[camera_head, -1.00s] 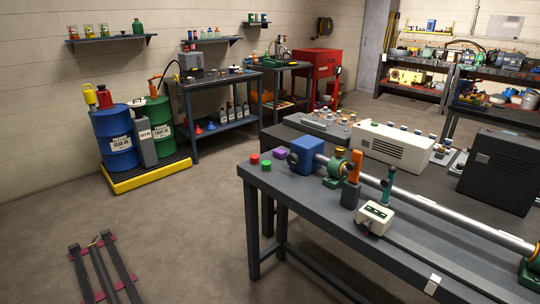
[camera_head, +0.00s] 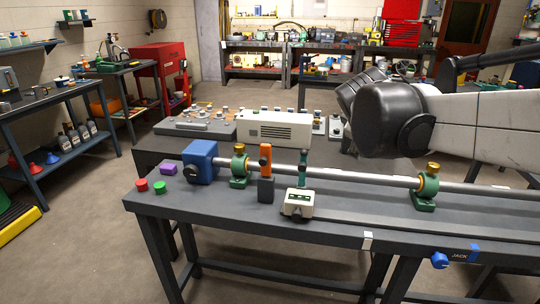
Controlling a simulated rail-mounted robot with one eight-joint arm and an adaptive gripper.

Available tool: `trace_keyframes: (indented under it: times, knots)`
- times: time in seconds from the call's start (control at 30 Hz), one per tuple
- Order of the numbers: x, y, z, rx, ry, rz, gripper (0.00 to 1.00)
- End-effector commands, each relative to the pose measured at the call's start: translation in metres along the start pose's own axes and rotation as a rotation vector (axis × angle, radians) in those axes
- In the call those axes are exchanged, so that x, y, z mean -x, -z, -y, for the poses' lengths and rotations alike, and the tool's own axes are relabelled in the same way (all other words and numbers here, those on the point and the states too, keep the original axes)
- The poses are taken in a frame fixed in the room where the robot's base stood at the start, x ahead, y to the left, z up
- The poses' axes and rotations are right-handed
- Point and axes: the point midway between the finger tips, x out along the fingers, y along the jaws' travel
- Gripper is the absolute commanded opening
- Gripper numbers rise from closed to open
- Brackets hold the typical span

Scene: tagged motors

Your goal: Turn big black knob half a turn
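I cannot make out a big black knob for certain. A low grey panel (camera_head: 196,128) with several small caps or knobs lies on the dark bench behind the front table, too small to tell apart. A white vented box (camera_head: 275,131) stands to its right, with more small knobs behind it. My arm (camera_head: 475,120) reaches in from the right, above that bench. Its large black joint hides the part beyond. My gripper's fingers do not show.
The front table (camera_head: 335,222) carries a long steel shaft (camera_head: 340,175) in green bearing stands, a blue block (camera_head: 199,160), an orange-handled tool (camera_head: 265,160) and a white meter (camera_head: 298,203). A red cabinet (camera_head: 158,68) stands at back left. The floor at left is partly clear.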

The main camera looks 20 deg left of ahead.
Motion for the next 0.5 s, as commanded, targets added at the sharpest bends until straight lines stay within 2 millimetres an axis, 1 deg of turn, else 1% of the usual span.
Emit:
trace_keyframes:
  times: [0.03, 0.07, 0.1, 0.17, 0.2, 0.27, 0.3, 0.37, 0.4, 0.47, 0.5]
  knots:
    - [-0.009, 0.029, 0.000, 0.064, -0.016, -0.016, 0.67]
    - [-0.014, 0.044, -0.001, 0.105, -0.027, -0.024, 0.67]
    - [-0.021, 0.064, 0.000, 0.159, -0.043, -0.033, 0.67]
    - [-0.029, 0.095, 0.002, 0.238, -0.067, -0.047, 0.67]
    - [-0.035, 0.116, 0.005, 0.291, -0.083, -0.057, 0.67]
    - [-0.043, 0.148, 0.011, 0.370, -0.110, -0.072, 0.67]
    - [-0.048, 0.170, 0.016, 0.422, -0.128, -0.082, 0.67]
    - [-0.054, 0.202, 0.025, 0.500, -0.157, -0.095, 0.67]
    - [-0.058, 0.222, 0.032, 0.549, -0.176, -0.104, 0.67]
    - [-0.063, 0.251, 0.043, 0.620, -0.204, -0.115, 0.67]
    - [-0.065, 0.269, 0.051, 0.663, -0.221, -0.123, 0.67]
